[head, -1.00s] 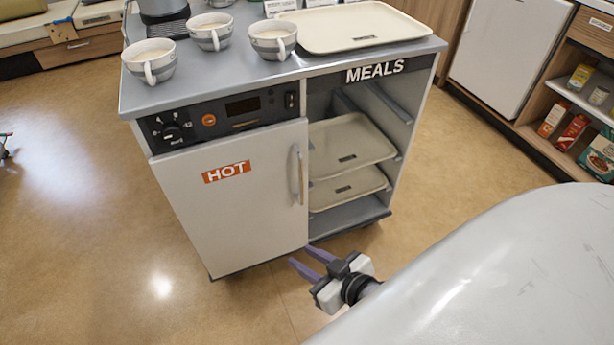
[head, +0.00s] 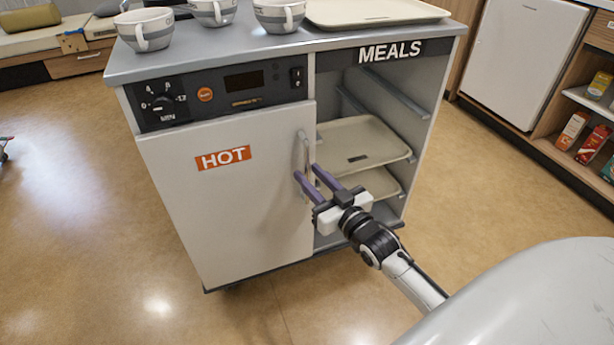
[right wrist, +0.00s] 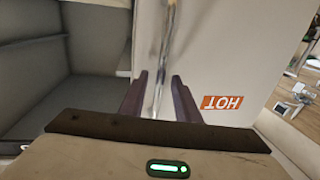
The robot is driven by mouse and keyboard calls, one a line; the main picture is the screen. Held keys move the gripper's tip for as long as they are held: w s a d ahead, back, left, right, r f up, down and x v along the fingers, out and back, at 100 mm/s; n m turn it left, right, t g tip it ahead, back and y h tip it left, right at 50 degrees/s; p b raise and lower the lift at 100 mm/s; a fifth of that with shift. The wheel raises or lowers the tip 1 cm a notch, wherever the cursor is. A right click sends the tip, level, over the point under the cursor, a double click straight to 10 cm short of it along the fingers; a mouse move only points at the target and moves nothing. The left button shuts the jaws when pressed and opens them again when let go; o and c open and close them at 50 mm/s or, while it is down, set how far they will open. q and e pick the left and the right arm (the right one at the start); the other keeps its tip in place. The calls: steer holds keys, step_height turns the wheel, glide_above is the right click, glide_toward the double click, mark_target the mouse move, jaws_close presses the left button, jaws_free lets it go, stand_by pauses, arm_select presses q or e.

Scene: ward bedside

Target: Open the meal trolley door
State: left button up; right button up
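The meal trolley (head: 290,45) stands in front of me. Its white door (head: 215,215), marked HOT, is closed on the left half. A vertical bar handle (head: 304,150) is on the door's right edge. My right gripper (head: 307,174) is open at the handle's lower part, fingers pointing at the door. In the right wrist view the handle (right wrist: 163,60) runs between the two open fingers (right wrist: 158,95), and I see no clear contact. The upside-down HOT label (right wrist: 221,102) is beside the fingers. My left gripper is not in view.
Several cups (head: 280,14) and a tray (head: 375,10) are on the trolley top. The open right bay holds trays (head: 365,143) beside my right gripper. Shelves with boxes (head: 572,130) stand at the right.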

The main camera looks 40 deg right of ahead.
steer(key=shift+w, duration=1.05)
jaws_close()
